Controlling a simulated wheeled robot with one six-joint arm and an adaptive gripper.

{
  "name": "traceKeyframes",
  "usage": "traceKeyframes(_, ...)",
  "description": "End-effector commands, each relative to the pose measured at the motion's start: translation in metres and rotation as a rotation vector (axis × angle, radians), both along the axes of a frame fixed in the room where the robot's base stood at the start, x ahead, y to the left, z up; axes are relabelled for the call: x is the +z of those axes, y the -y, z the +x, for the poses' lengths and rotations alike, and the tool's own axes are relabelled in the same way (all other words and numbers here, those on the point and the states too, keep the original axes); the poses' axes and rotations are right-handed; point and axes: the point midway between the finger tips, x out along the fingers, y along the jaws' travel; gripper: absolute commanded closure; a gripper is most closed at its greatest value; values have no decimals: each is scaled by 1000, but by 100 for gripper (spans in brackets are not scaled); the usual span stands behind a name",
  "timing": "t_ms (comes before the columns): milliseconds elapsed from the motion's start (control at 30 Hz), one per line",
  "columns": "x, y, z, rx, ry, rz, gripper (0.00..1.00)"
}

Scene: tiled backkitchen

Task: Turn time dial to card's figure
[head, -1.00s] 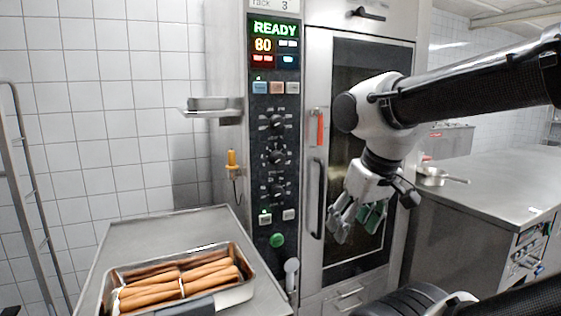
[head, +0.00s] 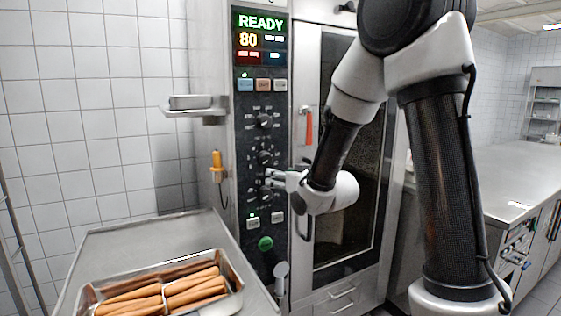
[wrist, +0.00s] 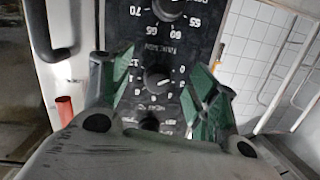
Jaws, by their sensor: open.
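The black control panel (head: 243,200) carries three round black dials, the top dial (head: 264,121), the middle dial (head: 264,158) and the bottom dial (head: 265,193). My gripper (head: 273,178) is open at the panel, close to the bottom dial. In the wrist view, upside down, the green fingers of my gripper (wrist: 158,78) stand apart on either side of a dial (wrist: 156,79); contact cannot be told. A larger-looking dial (wrist: 169,7) marked around 60, 65 and 70 is at the top edge. The dial captions are too unclear to read. I cannot make out a card.
The display (head: 261,38) reads READY and 80. A metal pan of sausages (head: 236,300) stands on a steel table (head: 130,243) at lower left. A small shelf (head: 192,108) sticks out left of the panel.

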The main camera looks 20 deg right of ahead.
Motion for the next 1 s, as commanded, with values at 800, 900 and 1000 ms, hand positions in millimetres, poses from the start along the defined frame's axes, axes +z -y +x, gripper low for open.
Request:
traceKeyframes(800, 35, -24, 77, 7, 135, 64, 40)
traceKeyframes(900, 35, -24, 77, 7, 135, 64, 40)
traceKeyframes(1000, 35, -24, 77, 7, 135, 64, 40)
